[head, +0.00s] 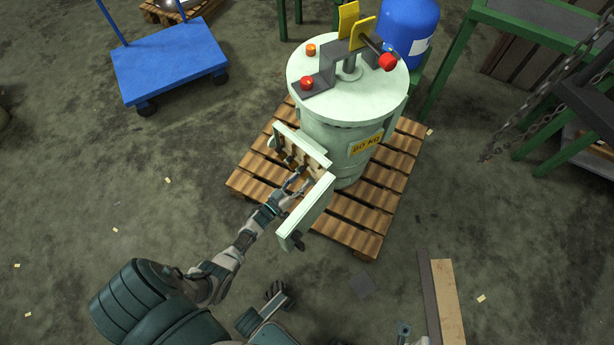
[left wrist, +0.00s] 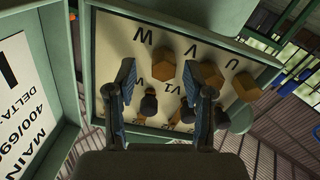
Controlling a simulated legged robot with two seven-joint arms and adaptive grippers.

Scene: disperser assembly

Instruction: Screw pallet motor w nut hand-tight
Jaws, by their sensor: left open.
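A pale green terminal box (head: 292,141) is on the side of the disperser motor drum (head: 340,140). Its door (head: 307,213) stands open. My left gripper (head: 294,184) is at the box opening. In the left wrist view my left gripper (left wrist: 158,80) is open, its fingers apart in front of the terminal board (left wrist: 112,60). The board is marked W, V and U. Brass-coloured hex nuts sit by W (left wrist: 163,64), V (left wrist: 212,73) and U (left wrist: 246,86). Dark terminals (left wrist: 149,104) lie below, partly hidden by the fingers. No nut is clearly gripped.
The drum stands on a wooden pallet (head: 262,172). The open door with a printed label (left wrist: 22,100) is close left of the gripper. A blue cart (head: 170,60) is at upper left, a blue tank (head: 408,25) behind, and green frames with chains at right.

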